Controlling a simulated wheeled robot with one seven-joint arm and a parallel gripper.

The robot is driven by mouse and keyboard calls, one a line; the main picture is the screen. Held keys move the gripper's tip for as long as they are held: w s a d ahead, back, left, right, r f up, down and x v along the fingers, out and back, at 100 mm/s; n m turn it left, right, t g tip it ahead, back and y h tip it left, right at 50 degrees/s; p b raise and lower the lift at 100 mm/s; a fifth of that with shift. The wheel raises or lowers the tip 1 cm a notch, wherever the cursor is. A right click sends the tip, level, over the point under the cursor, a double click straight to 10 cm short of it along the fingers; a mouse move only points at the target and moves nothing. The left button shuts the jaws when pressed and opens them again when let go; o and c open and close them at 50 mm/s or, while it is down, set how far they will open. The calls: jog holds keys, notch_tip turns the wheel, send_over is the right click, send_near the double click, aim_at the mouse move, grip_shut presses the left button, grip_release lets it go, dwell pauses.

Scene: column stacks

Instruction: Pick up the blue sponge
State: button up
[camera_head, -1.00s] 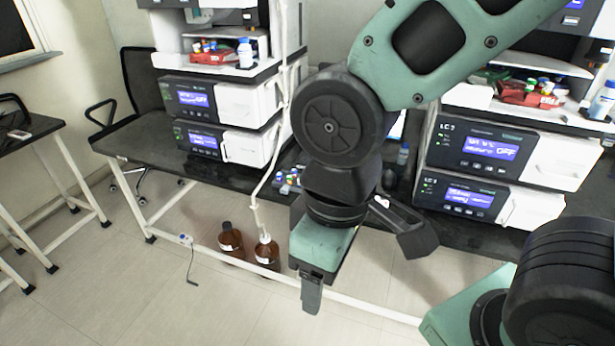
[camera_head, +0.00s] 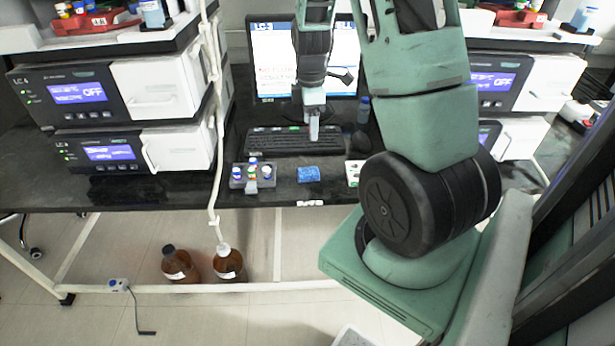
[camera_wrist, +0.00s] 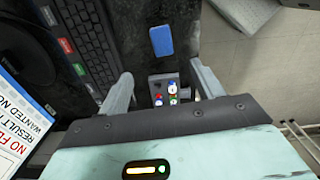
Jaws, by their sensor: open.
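The blue sponge (camera_head: 308,174) lies flat on the black bench top, in front of the keyboard and right of a small vial rack. My gripper (camera_head: 313,128) hangs over the keyboard area, behind the sponge in the head view. Its two fingers (camera_wrist: 160,80) stand wide apart with nothing between them, and the gripper is apart from the sponge.
A grey rack (camera_head: 252,176) with colored-cap vials stands left of the sponge. The keyboard (camera_head: 293,141) and monitor (camera_head: 275,60) are behind. A mouse (camera_head: 359,143) and a blue bottle (camera_head: 363,110) stand to the right. White-fronted instruments (camera_head: 80,93) flank the bench. Brown bottles (camera_head: 179,264) stand below it.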

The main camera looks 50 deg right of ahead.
send_over(308, 171)
jog(key=f, duration=0.9)
jog(key=shift+s+d+f, duration=0.15)
jog(key=shift+d+f, duration=0.15)
jog(key=shift+f, duration=0.05)
jog(key=shift+a+f+p, duration=0.15)
jog(key=shift+f+p, duration=0.2)
jog(key=shift+f, duration=1)
jog(key=shift+a+f+p, duration=0.15)
jog(key=shift+f+p, duration=0.2)
jog(key=shift+f, duration=0.95)
jog(key=c, duration=1)
